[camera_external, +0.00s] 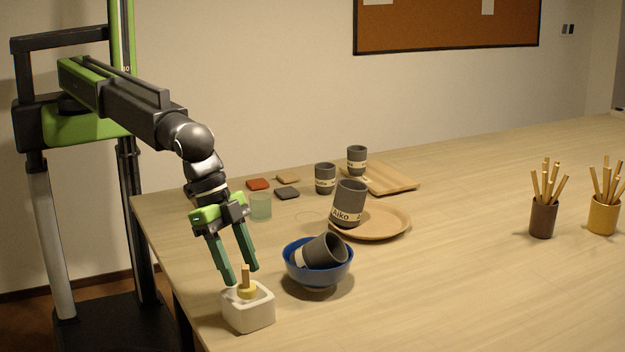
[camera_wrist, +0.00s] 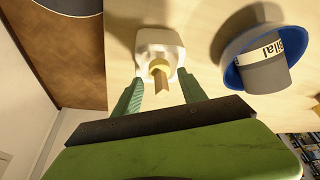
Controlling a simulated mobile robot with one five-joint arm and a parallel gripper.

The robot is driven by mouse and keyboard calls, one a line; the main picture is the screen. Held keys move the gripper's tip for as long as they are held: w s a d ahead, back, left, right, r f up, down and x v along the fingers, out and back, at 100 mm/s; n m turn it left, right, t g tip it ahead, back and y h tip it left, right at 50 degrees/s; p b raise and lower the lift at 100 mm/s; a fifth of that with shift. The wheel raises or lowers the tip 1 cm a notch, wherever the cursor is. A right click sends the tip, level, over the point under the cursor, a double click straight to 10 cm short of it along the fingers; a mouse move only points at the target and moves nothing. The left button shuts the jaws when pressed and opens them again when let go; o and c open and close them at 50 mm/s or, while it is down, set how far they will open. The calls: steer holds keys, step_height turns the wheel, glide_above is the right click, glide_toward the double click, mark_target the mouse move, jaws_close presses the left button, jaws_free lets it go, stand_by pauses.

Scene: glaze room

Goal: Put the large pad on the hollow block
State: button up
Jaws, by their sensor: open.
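A round yellow pad with an upright wooden handle (camera_external: 246,291) sits on the white hollow block (camera_external: 249,317) near the table's front-left edge; I take it for the large pad. In the wrist view the pad (camera_wrist: 158,68) rests at the opening of the white block (camera_wrist: 146,42). Its underside is hidden. My gripper (camera_external: 241,275) is open, pointing down, with its green fingertips at about the height of the handle's top. In the wrist view the handle shows between the fingers of my gripper (camera_wrist: 160,80), apparently touching neither.
A blue bowl (camera_external: 318,280) holding a tilted grey cup (camera_external: 322,250) stands close right of the block. Behind are a wooden plate (camera_external: 385,224) with a grey cup (camera_external: 349,203), a glass (camera_external: 260,206) and small tiles (camera_external: 287,193).

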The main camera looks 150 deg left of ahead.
steer(key=p+v, duration=0.8)
steer(key=v, duration=0.2)
steer(key=s+d+m+g, duration=0.1)
steer(key=s+d, duration=0.5)
steer(key=s, duration=0.6)
steer(key=s+d+f+m+g+h, duration=0.1)
steer(key=s+d+m, duration=0.2)
steer(key=s, duration=0.9)
steer(key=s+d+f+m+g+h, duration=0.1)
steer(key=s+d, duration=0.7)
steer(key=s, duration=0.4)
steer(key=shift+d+m+g+b, duration=0.3)
steer(key=shift+d+m+g, duration=0.05)
steer(key=shift+m+g, duration=0.05)
steer(key=shift+f, duration=0.15)
step_height(320, 180, down, 13)
steer(key=b, duration=1.2)
steer(key=shift+b, duration=0.4)
